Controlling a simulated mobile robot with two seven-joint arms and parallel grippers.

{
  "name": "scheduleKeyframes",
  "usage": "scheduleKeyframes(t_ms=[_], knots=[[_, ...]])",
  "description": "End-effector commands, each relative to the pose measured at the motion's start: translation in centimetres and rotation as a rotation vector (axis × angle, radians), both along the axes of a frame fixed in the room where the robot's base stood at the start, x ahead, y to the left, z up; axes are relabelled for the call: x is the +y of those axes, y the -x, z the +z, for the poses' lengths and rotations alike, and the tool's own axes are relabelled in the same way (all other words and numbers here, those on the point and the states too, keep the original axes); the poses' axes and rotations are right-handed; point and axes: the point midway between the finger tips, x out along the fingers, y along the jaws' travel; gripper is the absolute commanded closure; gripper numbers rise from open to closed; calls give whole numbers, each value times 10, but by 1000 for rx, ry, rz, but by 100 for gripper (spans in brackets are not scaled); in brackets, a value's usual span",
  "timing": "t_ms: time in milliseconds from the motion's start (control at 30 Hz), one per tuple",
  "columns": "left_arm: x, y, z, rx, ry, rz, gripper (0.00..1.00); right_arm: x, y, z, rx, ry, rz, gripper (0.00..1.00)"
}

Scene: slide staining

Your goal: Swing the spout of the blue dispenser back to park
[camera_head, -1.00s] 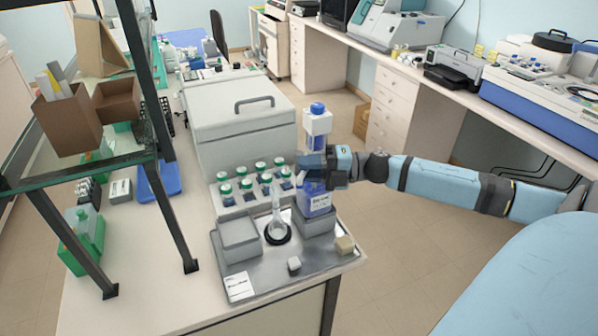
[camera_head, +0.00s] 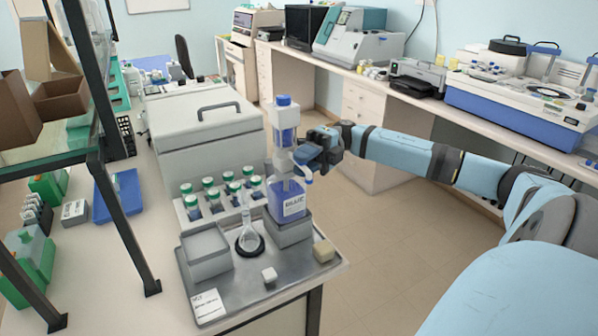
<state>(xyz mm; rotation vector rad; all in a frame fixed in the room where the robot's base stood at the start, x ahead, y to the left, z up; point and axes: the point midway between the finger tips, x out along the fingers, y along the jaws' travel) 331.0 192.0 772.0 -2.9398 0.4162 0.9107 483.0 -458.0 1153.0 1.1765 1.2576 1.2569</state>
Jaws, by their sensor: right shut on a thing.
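The blue dispenser (camera_head: 287,203) stands upright on a grey block on the steel tray (camera_head: 221,290). It has a blue-labelled bottle, a clear and white pump column and a blue cap. Its white spout (camera_head: 307,174) shows on the right side of the column, with a tip that bends down. My right gripper (camera_head: 309,157) is at the spout, right of the column, and is shut on it. The fingers hide part of the spout. My left gripper is not in view.
A glass flask (camera_head: 249,235) stands in a black ring left of the dispenser. Several green-capped bottles (camera_head: 222,193) stand behind it, before a large lidded box (camera_head: 200,128). A grey open box (camera_head: 206,251) and two small blocks are on the tray. Open floor lies to the right.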

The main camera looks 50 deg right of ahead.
Motion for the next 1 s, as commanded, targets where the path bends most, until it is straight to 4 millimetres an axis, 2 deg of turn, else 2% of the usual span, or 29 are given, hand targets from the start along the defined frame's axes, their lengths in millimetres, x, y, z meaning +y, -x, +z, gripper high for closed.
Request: scheduleKeyframes(t_ms=[167, 600, 633, 700, 733, 1000], knots=[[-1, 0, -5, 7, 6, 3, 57, -3, 0, -1, 0, 0, 32, 100], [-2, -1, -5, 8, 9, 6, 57, -3, 1, 0, 2, -1, 40, 100], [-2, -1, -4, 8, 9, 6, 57, -3, 1, 0, 2, -1, 40, 69], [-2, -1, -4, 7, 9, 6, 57, -3, 1, 0, 1, -1, 40, 53], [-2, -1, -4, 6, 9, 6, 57, -3, 1, 0, 1, -1, 40, 48], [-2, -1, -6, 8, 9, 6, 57, -3, 0, 0, 1, -1, 40, 48]])
